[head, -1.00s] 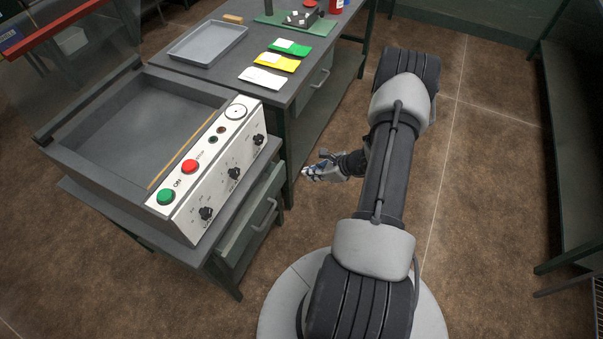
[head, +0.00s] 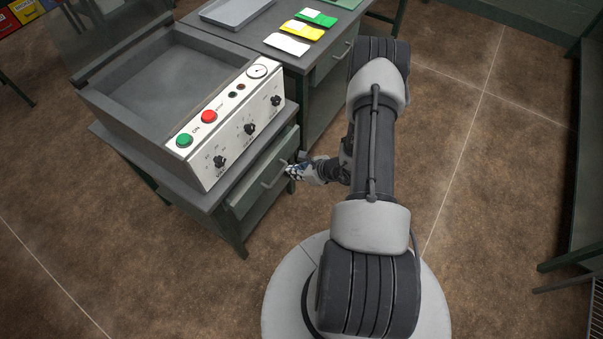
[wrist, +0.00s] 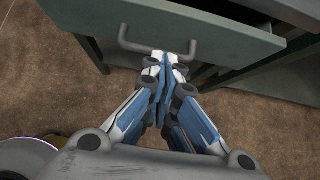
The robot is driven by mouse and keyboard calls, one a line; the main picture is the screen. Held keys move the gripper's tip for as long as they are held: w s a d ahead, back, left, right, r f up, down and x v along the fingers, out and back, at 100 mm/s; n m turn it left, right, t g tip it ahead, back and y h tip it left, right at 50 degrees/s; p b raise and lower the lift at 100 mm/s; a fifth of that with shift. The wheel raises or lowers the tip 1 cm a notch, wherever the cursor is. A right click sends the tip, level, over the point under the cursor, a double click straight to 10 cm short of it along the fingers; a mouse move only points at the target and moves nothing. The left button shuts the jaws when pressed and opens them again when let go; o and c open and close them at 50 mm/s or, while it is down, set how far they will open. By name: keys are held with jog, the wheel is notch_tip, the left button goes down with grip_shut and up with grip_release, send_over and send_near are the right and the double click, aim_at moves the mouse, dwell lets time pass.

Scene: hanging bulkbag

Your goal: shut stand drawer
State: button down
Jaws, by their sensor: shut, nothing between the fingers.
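The stand drawer (head: 254,186) is a green-grey front with a bar handle (head: 274,176), under the stand's grey top. In the head view the front sticks out from the stand, so the drawer is partly open. In the wrist view the drawer front (wrist: 190,32) crosses the top, with its handle (wrist: 128,40) bent around the fingertips. My gripper (head: 290,171) is shut and empty, its tips at the handle. In the wrist view the closed fingers (wrist: 167,58) lie at the handle bar; I cannot tell whether they touch it.
A machine with a white control panel (head: 228,125) stands on the stand. A workbench (head: 268,22) with coloured packets and a grey tray (head: 236,12) adjoins it behind. Brown floor (head: 180,285) is free in front. A shelf (head: 590,180) stands far right.

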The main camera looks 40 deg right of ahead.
aim_at(271, 168)
jog(key=w+f, duration=0.1)
jog(key=w+a+f+b, duration=0.1)
jog(key=w, duration=0.1)
jog(key=w+f, duration=0.1)
jog(key=w, duration=0.1)
jog(key=shift+a+b, duration=0.3)
jog(key=shift+a, duration=0.1)
jog(key=shift+w+a+r, duration=0.1)
jog(key=shift+w+a, duration=0.1)
jog(key=shift+w, duration=0.55)
